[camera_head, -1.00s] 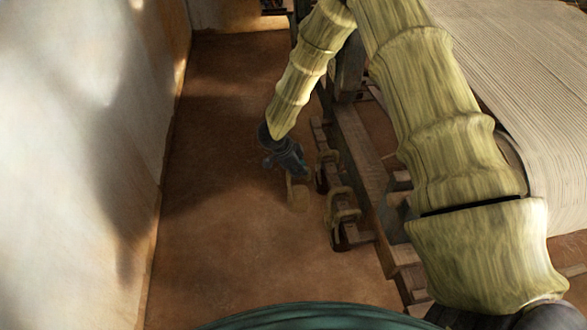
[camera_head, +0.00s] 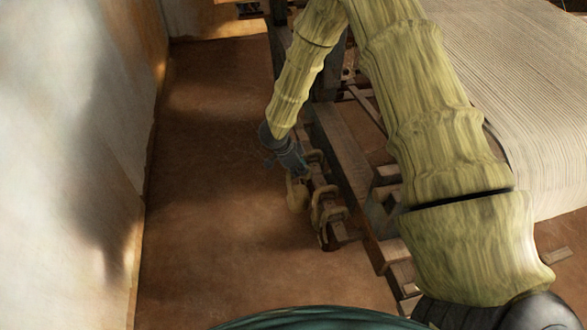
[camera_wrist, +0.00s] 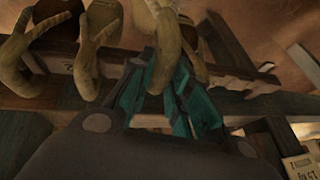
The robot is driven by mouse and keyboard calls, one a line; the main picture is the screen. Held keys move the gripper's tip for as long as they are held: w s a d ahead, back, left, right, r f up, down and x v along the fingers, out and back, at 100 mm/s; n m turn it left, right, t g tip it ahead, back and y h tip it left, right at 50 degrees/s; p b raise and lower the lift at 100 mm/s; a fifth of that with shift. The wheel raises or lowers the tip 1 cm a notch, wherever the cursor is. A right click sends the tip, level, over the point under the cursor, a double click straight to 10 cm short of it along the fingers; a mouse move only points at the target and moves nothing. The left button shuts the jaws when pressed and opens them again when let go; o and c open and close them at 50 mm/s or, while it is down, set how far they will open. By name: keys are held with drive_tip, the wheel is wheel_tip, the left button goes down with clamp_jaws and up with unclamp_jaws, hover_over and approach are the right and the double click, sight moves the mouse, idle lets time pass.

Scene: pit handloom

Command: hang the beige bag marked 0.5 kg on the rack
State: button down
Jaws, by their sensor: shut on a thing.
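My gripper (camera_head: 292,168) points down and is shut on a beige bag (camera_head: 297,195), which hangs below it above the floor. In the wrist view, the teal fingers of my gripper (camera_wrist: 165,92) close around the bag's curved handle (camera_wrist: 163,55). The bag's mark cannot be read. The rack (camera_head: 340,233) is a low wooden frame just right of the held bag. Other beige bags (camera_head: 327,208) with loop handles are on it. I cannot tell whether the held bag touches the rack.
The loom's wooden beam (camera_head: 340,150) and its wide sheet of warp threads (camera_head: 530,90) stand to the right. A pale wall (camera_head: 70,150) runs along the left. The brown floor (camera_head: 210,200) between is clear. A written card (camera_wrist: 300,167) shows at lower right in the wrist view.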

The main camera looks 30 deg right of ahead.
drive_tip(key=shift+s+d+f+b, duration=0.1)
drive_tip(key=shift+s+d+b, duration=0.25)
drive_tip(key=shift+d, duration=0.9)
drive_tip(key=shift+s+d+f+b, duration=0.1)
drive_tip(key=shift+s+d+b, duration=0.25)
drive_tip(key=shift+d, duration=0.85)
drive_tip(key=shift+s+d+b, duration=0.2)
drive_tip(key=shift+d+b, duration=0.3)
drive_tip(key=shift+d, duration=0.75)
drive_tip(key=shift+f, duration=0.75)
drive_tip(key=shift+f, duration=0.3)
drive_tip(key=c, duration=1.2)
unclamp_jaws()
drive_tip(key=shift+c, duration=0.2)
